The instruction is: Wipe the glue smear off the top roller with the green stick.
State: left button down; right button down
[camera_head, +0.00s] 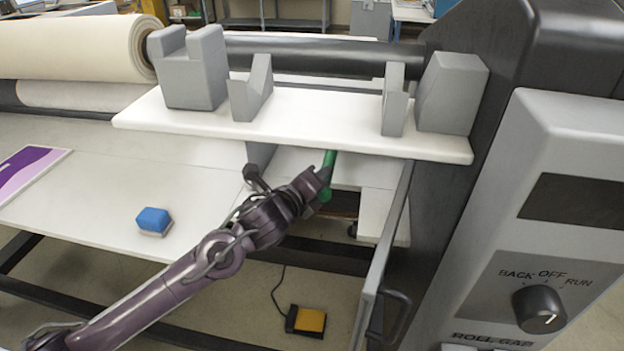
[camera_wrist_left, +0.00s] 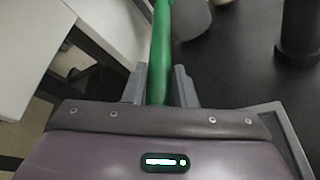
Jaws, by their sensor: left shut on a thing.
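The green stick (camera_head: 328,164) is held in my left gripper (camera_head: 321,184), in front of and below the white shelf's front edge. The left wrist view shows the green stick (camera_wrist_left: 161,50) between the two grey fingers of the left gripper (camera_wrist_left: 160,88), which are shut on it. It points away from the wrist, and its far end is cut off there. The dark top roller (camera_head: 330,55) runs across the back behind the shelf, apart from the stick. I cannot make out a glue smear on it. My right gripper is in neither view.
The white shelf (camera_head: 310,135) carries grey blocks and notched supports (camera_head: 395,100). A blue sponge-like block (camera_head: 153,221) lies on the table at left. A control panel with a knob (camera_head: 539,309) stands at right. A yellow pedal (camera_head: 310,320) is on the floor.

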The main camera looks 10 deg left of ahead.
pick_arm(q)
jog(key=shift+r, duration=0.1)
dwell(0.6)
jog(key=shift+d, duration=0.1)
jog(key=shift+d+b, duration=0.8)
jog(key=shift+d, duration=0.15)
jog(key=shift+a, duration=0.15)
jog(key=a+p, duration=0.1)
jog(key=a, duration=0.3)
jog(key=shift+w+a, duration=0.1)
jog(key=shift+w, duration=0.05)
dwell(0.3)
jog(key=shift+a, duration=0.1)
dwell(0.3)
